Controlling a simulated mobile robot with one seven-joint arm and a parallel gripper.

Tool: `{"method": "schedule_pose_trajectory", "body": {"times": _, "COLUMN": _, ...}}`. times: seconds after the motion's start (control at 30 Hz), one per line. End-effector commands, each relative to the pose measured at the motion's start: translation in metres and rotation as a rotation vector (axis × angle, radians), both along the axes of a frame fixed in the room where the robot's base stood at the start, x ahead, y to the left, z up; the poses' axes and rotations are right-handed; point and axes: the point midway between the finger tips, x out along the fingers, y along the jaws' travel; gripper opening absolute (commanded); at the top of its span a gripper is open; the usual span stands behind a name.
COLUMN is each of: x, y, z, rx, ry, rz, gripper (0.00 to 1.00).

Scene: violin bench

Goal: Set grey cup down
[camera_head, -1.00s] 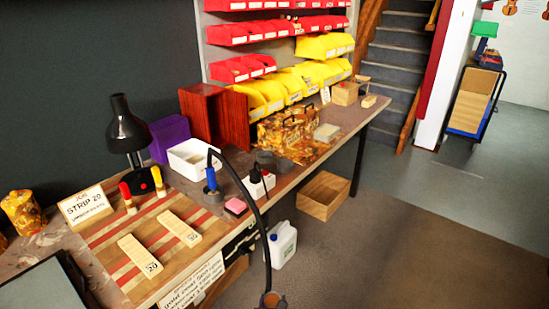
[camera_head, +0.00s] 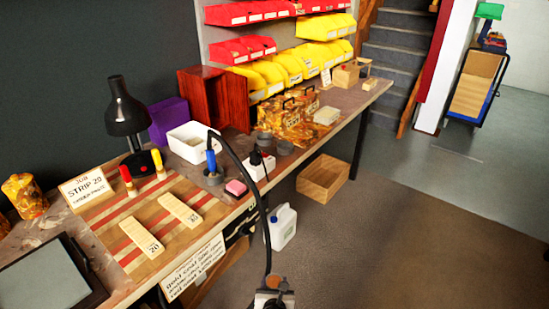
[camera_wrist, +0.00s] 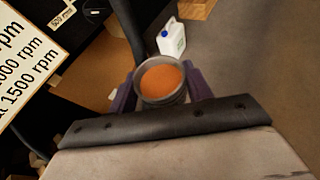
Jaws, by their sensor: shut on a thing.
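The grey cup (camera_wrist: 150,97) is round and has an orange filling (camera_wrist: 162,78). My gripper (camera_wrist: 161,86) is shut on it, with a dark finger on each side. In the head view the cup (camera_head: 273,281) and my gripper (camera_head: 273,296) show small at the bottom edge. The cup is held in the air in front of the bench, over the floor side, and looks about upright. Its underside is hidden.
The bench (camera_head: 112,236) carries a striped board (camera_head: 135,210) with two pale strips, a lamp (camera_head: 125,108), a white bin (camera_head: 190,143), a pink block (camera_head: 236,188) and other grey round pieces (camera_head: 285,147). A white jug (camera_head: 283,228) and wooden box (camera_head: 323,178) stand on the floor.

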Motion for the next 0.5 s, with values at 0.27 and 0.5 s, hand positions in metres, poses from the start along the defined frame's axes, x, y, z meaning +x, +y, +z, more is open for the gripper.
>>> {"method": "schedule_pose_trajectory", "body": {"times": 0.27, "x": -0.011, "y": 0.001, "z": -0.016, "rx": -0.005, "ry": 0.011, "rz": -0.003, "gripper": 0.19}}
{"method": "schedule_pose_trajectory", "body": {"times": 0.5, "x": -0.035, "y": 0.001, "z": -0.046, "rx": -0.007, "ry": 0.010, "rz": -0.004, "gripper": 0.19}}
